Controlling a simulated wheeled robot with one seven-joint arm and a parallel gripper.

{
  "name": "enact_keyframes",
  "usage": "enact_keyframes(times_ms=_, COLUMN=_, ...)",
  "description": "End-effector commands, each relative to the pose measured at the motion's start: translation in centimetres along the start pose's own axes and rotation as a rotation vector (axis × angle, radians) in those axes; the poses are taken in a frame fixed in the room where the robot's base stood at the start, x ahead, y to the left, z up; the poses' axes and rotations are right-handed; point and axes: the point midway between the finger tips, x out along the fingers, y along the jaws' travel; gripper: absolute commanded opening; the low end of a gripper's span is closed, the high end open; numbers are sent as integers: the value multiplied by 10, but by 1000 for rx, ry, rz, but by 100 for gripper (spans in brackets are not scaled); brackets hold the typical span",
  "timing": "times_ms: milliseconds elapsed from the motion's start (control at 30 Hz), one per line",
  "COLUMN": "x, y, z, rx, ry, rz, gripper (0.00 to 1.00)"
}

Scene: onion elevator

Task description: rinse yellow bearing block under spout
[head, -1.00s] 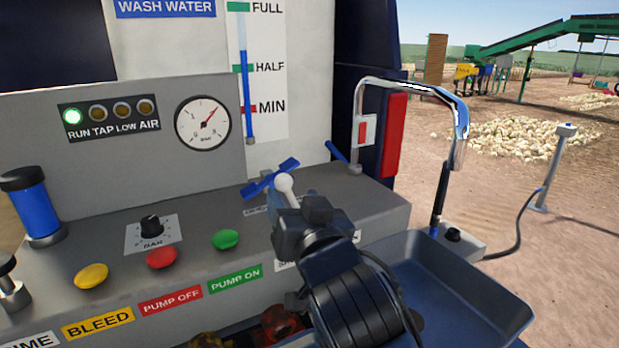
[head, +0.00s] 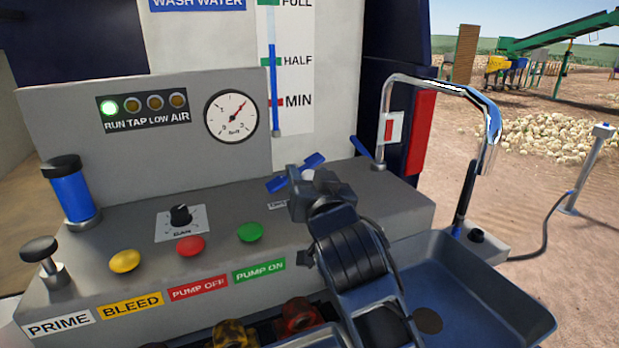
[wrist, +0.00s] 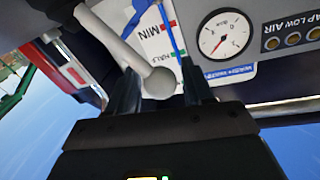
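The yellow bearing block (head: 236,334) sits low in the head view, in front of the panel, partly cut off by the frame edge. The chrome spout (head: 492,130) arches over the dark basin (head: 500,300) at right; no water shows at its mouth. My gripper (head: 312,178) is at a grey lever with a ball knob (head: 308,174), mostly hidden behind it. In the wrist view the knob (wrist: 160,83) appears between my spread fingers (wrist: 160,92), with narrow gaps at both sides. The gripper looks open; contact is unclear.
A red block (head: 297,316) sits beside the yellow one. A blue cross handle (head: 296,173) is behind my gripper. Yellow, red and green buttons (head: 250,232) and a black dial (head: 180,216) line the panel.

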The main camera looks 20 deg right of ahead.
Motion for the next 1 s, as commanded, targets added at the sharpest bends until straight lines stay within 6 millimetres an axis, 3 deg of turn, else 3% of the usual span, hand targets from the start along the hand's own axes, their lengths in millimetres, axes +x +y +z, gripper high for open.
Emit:
enact_keyframes(times_ms=67, x=0, y=0, z=0, rx=0, ry=0, rz=0, gripper=43)
enact_keyframes(times_ms=500, x=0, y=0, z=0, rx=0, ry=0, rz=-1, gripper=1)
enact_keyframes(times_ms=800, x=0, y=1, z=0, rx=12, ry=-2, rz=-1, gripper=0)
enact_keyframes(times_ms=1000, x=2, y=13, z=-6, rx=136, ry=-24, rz=4, gripper=0)
